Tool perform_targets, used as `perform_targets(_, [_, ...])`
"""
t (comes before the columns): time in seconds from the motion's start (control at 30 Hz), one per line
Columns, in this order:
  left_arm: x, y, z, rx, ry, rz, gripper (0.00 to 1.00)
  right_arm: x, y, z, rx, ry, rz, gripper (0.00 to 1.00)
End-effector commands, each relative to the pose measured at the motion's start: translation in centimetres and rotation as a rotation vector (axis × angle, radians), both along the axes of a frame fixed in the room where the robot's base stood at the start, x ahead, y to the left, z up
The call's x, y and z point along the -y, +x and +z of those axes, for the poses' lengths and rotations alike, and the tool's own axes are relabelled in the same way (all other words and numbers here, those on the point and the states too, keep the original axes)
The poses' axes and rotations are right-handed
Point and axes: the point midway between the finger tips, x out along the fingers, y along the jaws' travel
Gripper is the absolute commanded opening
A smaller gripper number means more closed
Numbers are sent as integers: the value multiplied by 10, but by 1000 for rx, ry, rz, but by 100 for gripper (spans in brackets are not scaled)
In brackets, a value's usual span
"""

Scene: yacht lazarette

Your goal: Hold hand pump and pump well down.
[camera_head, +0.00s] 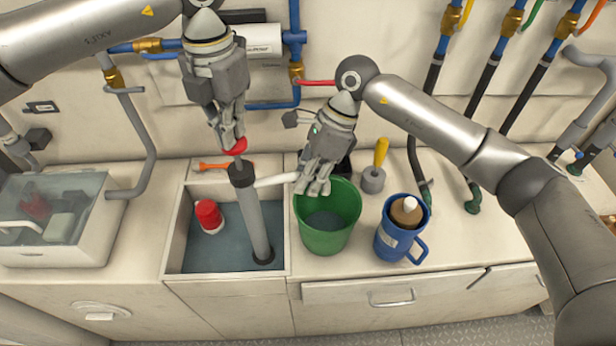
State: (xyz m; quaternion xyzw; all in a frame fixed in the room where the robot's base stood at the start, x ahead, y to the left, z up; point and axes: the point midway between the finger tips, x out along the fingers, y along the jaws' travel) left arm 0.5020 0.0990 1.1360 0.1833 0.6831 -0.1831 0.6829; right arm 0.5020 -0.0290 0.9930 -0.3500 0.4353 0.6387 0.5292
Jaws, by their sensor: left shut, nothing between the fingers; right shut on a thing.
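The hand pump (254,217) is a grey tube standing slightly tilted in the open well (178,232), its foot in dark water. A red knob (237,147) tops it, and a white spout (277,179) runs right from its black collar. My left gripper (228,137) is above the pump with its fingers closed, at the red knob. My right gripper (314,180) is shut on the spout's outer end, above the rim of the green bucket (328,237). The bucket holds some dark liquid. A red and white float (208,216) sits in the well, left of the pump.
A blue jug (388,243) with a brown bottle stands right of the bucket. A yellow-handled tool (376,168) is behind it. An orange-handled tool (215,166) lies behind the well. A clear-lidded box (52,222) is at left. Pipes and hoses line the back wall.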

Motion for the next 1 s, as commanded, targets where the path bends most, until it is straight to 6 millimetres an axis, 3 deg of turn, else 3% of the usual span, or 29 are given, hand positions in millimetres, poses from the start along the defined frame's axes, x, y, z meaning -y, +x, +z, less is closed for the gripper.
perform_targets(1.0, [0,0,-36,-3,2,0,0,0,1,1,1,2,-2,0])
